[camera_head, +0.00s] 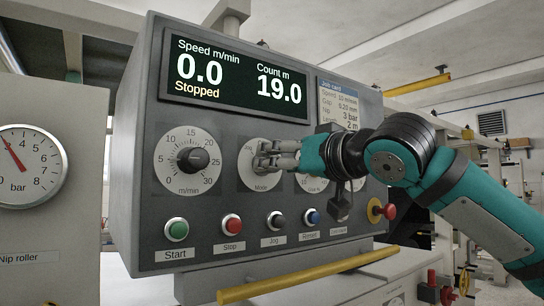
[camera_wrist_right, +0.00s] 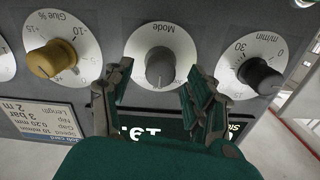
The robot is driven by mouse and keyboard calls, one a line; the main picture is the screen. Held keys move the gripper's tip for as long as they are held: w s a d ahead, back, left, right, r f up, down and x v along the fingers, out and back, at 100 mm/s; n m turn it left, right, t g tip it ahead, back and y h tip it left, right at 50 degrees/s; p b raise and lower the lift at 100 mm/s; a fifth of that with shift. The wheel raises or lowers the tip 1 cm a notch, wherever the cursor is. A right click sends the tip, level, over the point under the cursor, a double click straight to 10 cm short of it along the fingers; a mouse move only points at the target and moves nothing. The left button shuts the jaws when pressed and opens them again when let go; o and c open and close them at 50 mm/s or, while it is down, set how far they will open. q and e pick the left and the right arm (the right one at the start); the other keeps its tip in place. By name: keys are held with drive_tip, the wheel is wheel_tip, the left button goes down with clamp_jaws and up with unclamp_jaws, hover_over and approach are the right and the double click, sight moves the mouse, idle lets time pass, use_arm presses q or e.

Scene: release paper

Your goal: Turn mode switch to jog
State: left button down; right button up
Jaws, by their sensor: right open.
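The mode switch is a grey knob (camera_wrist_right: 160,66) on a round white dial (camera_wrist_right: 160,38) marked "Mode". In the head view its dial (camera_head: 246,172) is partly covered by my right gripper (camera_head: 264,154). One marking at the dial's upper left is partly readable, perhaps "Jog"; the others are hidden. In the wrist view my right gripper (camera_wrist_right: 157,80) is open, with one finger on either side of the knob. The fingertips are close to the panel; I cannot tell whether they touch the knob. The knob's exact pointing direction is unclear. My left gripper is not in view.
The speed knob (camera_head: 193,159) sits left of the mode dial, and the yellowish glue knob (camera_wrist_right: 50,60) is on its other side. Below are the start (camera_head: 177,229), stop (camera_head: 231,225), jog (camera_head: 275,221) and reset (camera_head: 313,216) buttons. The display (camera_head: 236,78) reads "Stopped". A red knob (camera_head: 389,212) protrudes right.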

drive_tip(key=shift+p+x, duration=0.3)
drive_tip(key=shift+x, duration=1.25)
drive_tip(key=c, duration=1.2)
